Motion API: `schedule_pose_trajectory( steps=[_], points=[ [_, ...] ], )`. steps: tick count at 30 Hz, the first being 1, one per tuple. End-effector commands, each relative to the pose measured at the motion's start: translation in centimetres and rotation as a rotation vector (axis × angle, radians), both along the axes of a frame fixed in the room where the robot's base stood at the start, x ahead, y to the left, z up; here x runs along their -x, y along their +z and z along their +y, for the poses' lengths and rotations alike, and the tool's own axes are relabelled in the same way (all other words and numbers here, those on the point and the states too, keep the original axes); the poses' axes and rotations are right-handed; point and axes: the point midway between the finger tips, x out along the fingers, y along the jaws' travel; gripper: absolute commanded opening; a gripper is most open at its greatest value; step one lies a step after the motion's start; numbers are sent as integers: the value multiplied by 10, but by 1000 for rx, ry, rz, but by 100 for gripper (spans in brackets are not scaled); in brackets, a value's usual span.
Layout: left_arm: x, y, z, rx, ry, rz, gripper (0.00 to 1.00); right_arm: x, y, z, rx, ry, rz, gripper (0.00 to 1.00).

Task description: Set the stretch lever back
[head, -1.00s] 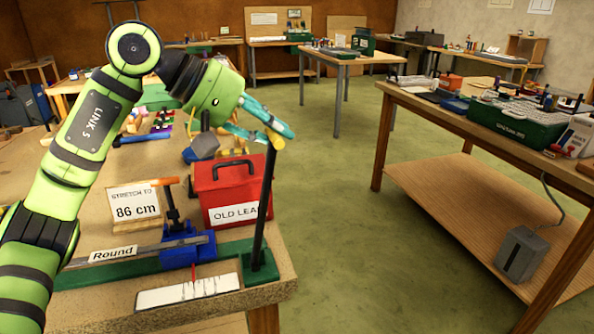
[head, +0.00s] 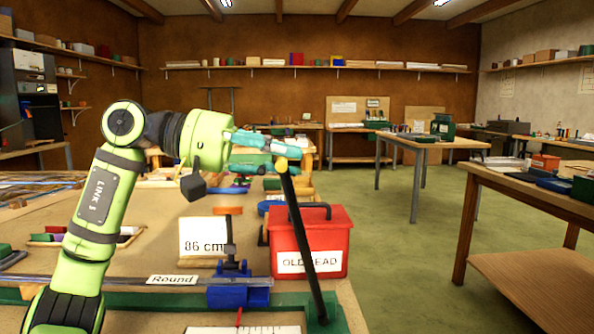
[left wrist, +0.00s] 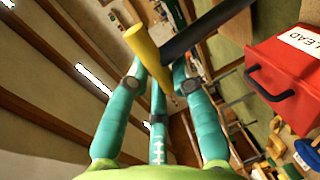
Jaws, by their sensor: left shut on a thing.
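The stretch lever is a black rod (head: 305,250) with a yellow grip (head: 281,164) at its top. It rises from a green base at the bench's front right corner. In the head view it leans left, crossing in front of the red box. My left gripper (head: 277,157) is shut on the lever near the yellow grip. In the left wrist view its teal fingers (left wrist: 162,80) close around the yellow grip (left wrist: 140,45), with the black rod (left wrist: 208,30) running up right. The exact finger contact is partly hidden. My right gripper is not in view.
A red "OLD LEAD" box (head: 335,238) stands behind the lever. A blue clamp (head: 240,288) holds a grey strip (head: 200,281) labelled "Round". An "86 cm" sign (head: 200,235) stands behind it; a white scale (head: 255,329) with a red pointer lies in front. Open floor lies right.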

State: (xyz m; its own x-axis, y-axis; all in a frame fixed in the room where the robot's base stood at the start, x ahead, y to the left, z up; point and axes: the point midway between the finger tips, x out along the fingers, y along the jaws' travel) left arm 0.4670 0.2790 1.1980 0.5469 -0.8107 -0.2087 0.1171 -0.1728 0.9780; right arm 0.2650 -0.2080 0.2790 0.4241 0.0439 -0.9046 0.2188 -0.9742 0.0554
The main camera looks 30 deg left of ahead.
Motion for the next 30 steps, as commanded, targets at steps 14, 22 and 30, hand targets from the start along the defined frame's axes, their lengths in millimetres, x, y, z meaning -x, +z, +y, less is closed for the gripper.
schedule_pose_trajectory(
  steps=[14, 22, 30],
  points=[
    [5, -2, 7, 20, 1, -21, 0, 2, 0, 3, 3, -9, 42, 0],
    [5, -3, 7, 18, 1, -18, 43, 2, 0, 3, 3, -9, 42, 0],
    [5, -3, 7, 21, 1, -17, 49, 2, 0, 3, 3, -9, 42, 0]
  ],
)
